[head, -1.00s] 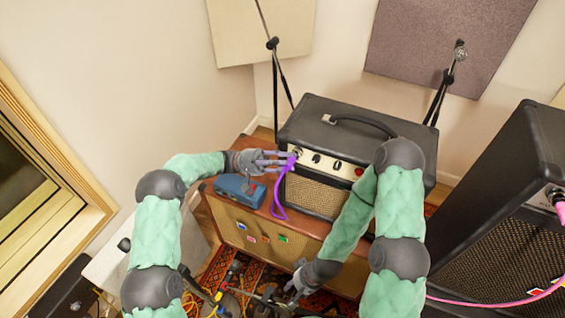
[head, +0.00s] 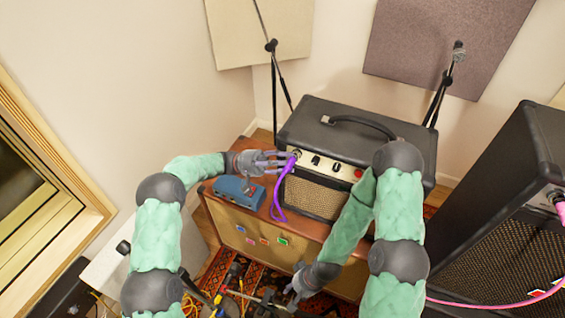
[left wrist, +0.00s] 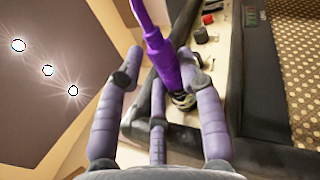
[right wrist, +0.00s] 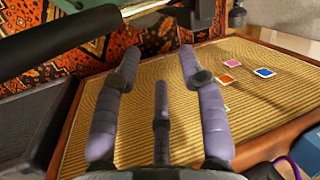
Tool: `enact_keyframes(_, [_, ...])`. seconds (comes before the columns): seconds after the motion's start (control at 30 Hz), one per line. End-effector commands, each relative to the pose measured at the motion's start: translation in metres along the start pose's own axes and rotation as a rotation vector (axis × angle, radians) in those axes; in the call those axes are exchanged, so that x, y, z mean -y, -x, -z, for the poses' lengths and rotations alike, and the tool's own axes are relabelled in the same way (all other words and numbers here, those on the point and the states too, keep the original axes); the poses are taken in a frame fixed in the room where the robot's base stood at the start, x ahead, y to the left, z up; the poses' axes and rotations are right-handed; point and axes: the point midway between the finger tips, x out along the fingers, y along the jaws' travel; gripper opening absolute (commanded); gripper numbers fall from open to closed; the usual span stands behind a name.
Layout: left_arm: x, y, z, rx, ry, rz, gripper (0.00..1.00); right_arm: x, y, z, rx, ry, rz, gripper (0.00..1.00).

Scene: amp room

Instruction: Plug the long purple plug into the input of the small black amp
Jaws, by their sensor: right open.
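The long purple plug (left wrist: 162,58) stands at the input jack (left wrist: 184,100) on the small black amp's pale control panel. Its end meets the dark ring of the jack, and its metal tip is hidden. In the head view the purple plug (head: 291,161) is at the left end of the small black amp's (head: 372,125) panel. My left gripper (head: 289,160) is around the plug, with its fingers (left wrist: 160,52) spread apart and not closed on it. My right gripper (head: 291,296) is open and empty, low in front of the brown cabinet; its fingers show apart in the right wrist view (right wrist: 159,52).
The small amp stands on a brown cabinet (head: 228,222), beside a blue pedal (head: 238,192). The purple cable (head: 277,205) hangs down in front of the small amp. A large black amp (head: 490,215) with a pink cable (head: 470,304) stands at the right. Tools lie on the patterned rug.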

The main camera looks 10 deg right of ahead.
Motion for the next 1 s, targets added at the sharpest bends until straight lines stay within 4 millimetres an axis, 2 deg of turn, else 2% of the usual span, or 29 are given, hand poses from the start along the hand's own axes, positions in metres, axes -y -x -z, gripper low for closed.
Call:
enact_keyframes(0.33, [-0.001,0.0,0.001,-0.003,-0.002,0.0,0.59,0.0,0.0,0.0,0.0,0.0,0.0,0.41])
enact_keyframes(0.47, [-0.001,0.006,0.001,-0.004,-0.003,-0.001,0.59,0.0,0.0,0.0,0.0,0.0,0.0,0.41])
enact_keyframes(0.8, [0.001,0.056,-0.001,-0.002,-0.001,-0.001,0.59,0.0,0.0,0.0,0.0,0.0,0.0,0.41])
enact_keyframes(1.0, [0.001,0.073,-0.001,0.001,0.001,-0.001,0.59,0.0,0.0,0.0,0.0,0.0,0.0,0.41])
